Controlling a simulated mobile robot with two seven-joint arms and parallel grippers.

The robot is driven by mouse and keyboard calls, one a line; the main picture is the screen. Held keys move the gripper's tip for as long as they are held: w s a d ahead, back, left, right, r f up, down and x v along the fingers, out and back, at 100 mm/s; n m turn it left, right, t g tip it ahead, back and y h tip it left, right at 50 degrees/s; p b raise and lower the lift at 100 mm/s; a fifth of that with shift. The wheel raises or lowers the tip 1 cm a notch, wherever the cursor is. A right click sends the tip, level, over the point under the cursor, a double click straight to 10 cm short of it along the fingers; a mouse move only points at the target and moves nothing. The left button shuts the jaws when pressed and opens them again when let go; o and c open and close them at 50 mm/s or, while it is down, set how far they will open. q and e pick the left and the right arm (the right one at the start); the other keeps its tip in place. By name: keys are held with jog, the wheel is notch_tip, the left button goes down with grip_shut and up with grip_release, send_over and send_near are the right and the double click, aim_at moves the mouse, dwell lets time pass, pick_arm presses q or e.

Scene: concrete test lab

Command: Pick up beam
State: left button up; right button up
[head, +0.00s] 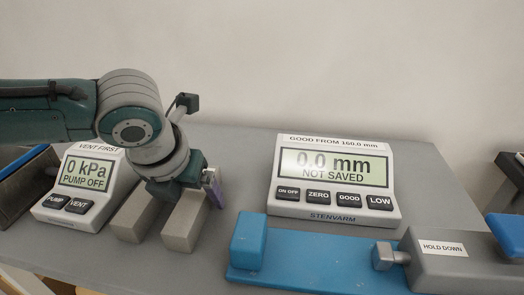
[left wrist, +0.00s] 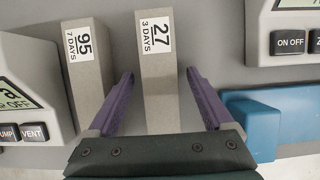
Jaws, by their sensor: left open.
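Two grey block-shaped beams lie side by side on the grey table. The right beam (head: 187,222), labelled "27, 3 DAYS", also shows in the left wrist view (left wrist: 158,90). The left beam (head: 138,214), labelled "95, 7 DAYS", also shows in the left wrist view (left wrist: 87,75). My left gripper (head: 192,190) is above the far end of the right beam in the head view. In the left wrist view its purple fingers (left wrist: 160,78) are open, one on each side of the "27" beam, with a gap at the right. The left finger is in the space between the beams. My right gripper is not in view.
A pump box (head: 84,186) reading "0 kPa, PUMP OFF" stands left of the beams. A gauge box (head: 333,180) reading "0.0 mm, NOT SAVED" stands to the right. A blue fixture (head: 300,265) with a grey "HOLD DOWN" block (head: 455,262) lies at the front right.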

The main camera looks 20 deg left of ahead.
pick_arm(q)
grip_shut()
dwell(0.7)
jog(key=shift+r, duration=0.1)
dwell(0.6)
